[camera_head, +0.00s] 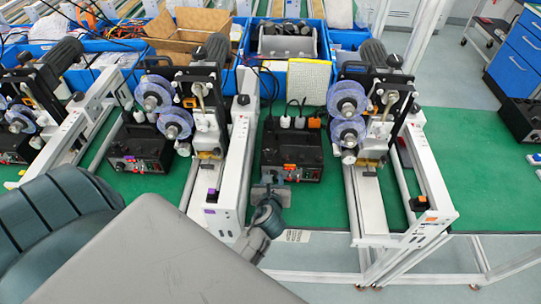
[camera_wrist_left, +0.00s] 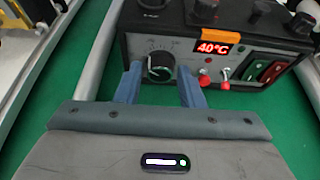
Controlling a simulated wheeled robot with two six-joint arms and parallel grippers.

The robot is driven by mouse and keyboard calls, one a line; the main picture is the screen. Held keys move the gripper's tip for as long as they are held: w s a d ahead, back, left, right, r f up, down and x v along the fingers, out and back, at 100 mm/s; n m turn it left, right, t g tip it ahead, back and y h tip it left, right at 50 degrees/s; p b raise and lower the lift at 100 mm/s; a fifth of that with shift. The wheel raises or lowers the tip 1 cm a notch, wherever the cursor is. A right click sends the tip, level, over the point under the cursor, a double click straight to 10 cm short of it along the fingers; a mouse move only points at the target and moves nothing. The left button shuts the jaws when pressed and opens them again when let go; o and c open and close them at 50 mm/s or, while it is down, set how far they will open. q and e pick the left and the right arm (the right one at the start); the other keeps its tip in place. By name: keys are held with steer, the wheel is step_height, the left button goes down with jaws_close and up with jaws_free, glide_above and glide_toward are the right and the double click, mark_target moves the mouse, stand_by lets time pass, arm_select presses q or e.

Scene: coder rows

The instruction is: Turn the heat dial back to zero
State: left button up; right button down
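The heat dial (camera_wrist_left: 159,66) is a black knob with a printed scale on the front of a black control box (camera_head: 292,147). A lit red display (camera_wrist_left: 220,49) to its right reads 40°C. My left gripper (camera_head: 271,183) is at the front of this box. Whether the fingertips reach the panel cannot be told. The dial is too small to make out in the head view. My right gripper is not in view.
A red knob and a red-tipped toggle (camera_wrist_left: 225,73) sit right of the dial, with rocker switches (camera_wrist_left: 269,72) beyond. White rail frames (camera_head: 233,160) (camera_head: 428,180) flank the box. Another control box (camera_head: 140,150) stands left. Green mat (camera_head: 480,185) is clear at right.

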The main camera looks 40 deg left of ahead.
arm_select(q)
steer(key=shift+c, duration=0.2)
steer(key=c, duration=0.7)
steer(key=shift+o, duration=0.2)
steer(key=shift+r+n+p, duration=0.15)
steer(key=shift+n+p, duration=0.15)
steer(key=shift+p, duration=0.2)
steer(key=shift+t+h, duration=0.3)
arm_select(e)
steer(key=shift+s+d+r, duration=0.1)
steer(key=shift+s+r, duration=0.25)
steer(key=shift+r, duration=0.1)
arm_select(q)
steer(key=o, duration=0.7)
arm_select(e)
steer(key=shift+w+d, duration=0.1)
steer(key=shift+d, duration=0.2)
